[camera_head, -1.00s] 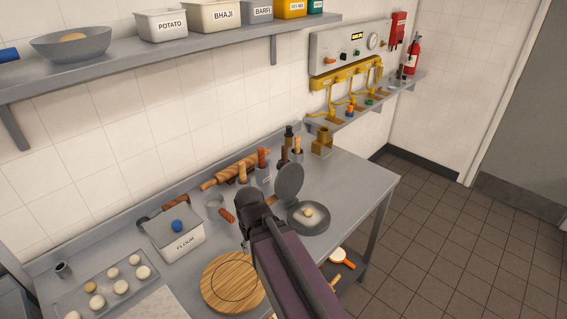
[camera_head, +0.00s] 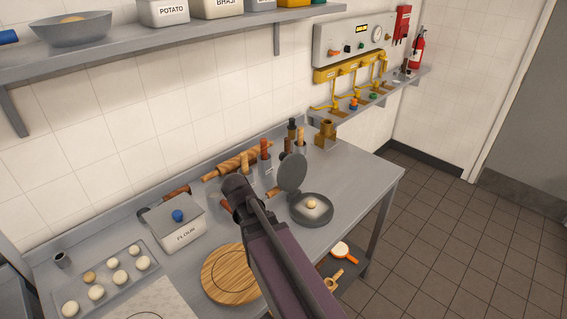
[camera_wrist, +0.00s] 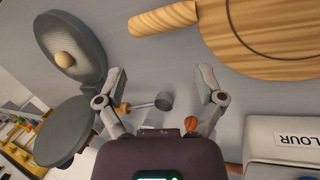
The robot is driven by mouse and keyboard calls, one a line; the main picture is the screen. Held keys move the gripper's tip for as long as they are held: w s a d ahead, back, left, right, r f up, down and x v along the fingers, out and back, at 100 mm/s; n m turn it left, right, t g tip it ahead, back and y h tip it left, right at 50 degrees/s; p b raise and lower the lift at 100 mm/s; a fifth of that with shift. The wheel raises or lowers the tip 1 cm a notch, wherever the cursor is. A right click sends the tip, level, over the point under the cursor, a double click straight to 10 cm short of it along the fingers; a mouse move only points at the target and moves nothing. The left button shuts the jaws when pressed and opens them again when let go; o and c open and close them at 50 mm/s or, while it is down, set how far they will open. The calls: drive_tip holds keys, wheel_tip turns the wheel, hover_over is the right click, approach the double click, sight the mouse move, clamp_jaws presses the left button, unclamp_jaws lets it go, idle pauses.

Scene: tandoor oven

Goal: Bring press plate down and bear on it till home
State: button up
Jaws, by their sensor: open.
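The press stands open on the steel table. Its round grey base (camera_head: 323,216) holds a pale dough ball (camera_head: 311,204). Its press plate (camera_head: 292,171) stands raised at the base's back left edge. In the wrist view the base (camera_wrist: 91,68) with the dough ball (camera_wrist: 64,59) is at upper left, and the plate (camera_wrist: 62,131) is below it. My gripper (camera_wrist: 164,82) is open and empty, to the right of the press in that view and apart from it. In the head view my arm hides the fingers; the arm's end is left of the plate.
A wooden board (camera_head: 222,274) and flour box (camera_head: 180,236) lie left of the press. The table right of the press is clear.

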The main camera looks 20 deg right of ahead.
drive_tip(key=w+d+h+b, duration=0.1)
drive_tip(key=w, duration=0.1)
drive_tip(key=w+d+f+h+b, duration=0.1)
drive_tip(key=w, duration=0.1)
drive_tip(key=w+d+h+b, duration=0.1)
drive_tip(key=w+d+h, duration=0.1)
drive_tip(key=shift+w+f+n, duration=0.15)
drive_tip(key=shift+w+n, duration=0.15)
drive_tip(key=w+d+r+h+b, duration=0.1)
drive_tip(key=w+d+h+b, duration=0.1)
drive_tip(key=w+h+b, duration=0.3)
drive_tip(key=h+b, duration=0.4)
drive_tip(key=h, duration=0.2)
approach(284, 157)
drive_tip(key=w+a+f, duration=0.1)
drive_tip(key=w+a, duration=0.1)
drive_tip(key=a, duration=0.1)
drive_tip(key=shift+s+a+f+g, duration=0.15)
drive_tip(key=shift+a+g, duration=0.05)
drive_tip(key=shift+g, duration=0.1)
drive_tip(key=shift+d, duration=0.15)
drive_tip(key=d, duration=0.9)
drive_tip(key=d+r, duration=0.1)
drive_tip(key=d, duration=0.3)
drive_tip(key=shift+s+d+p, duration=0.3)
drive_tip(key=shift+s+p, duration=0.05)
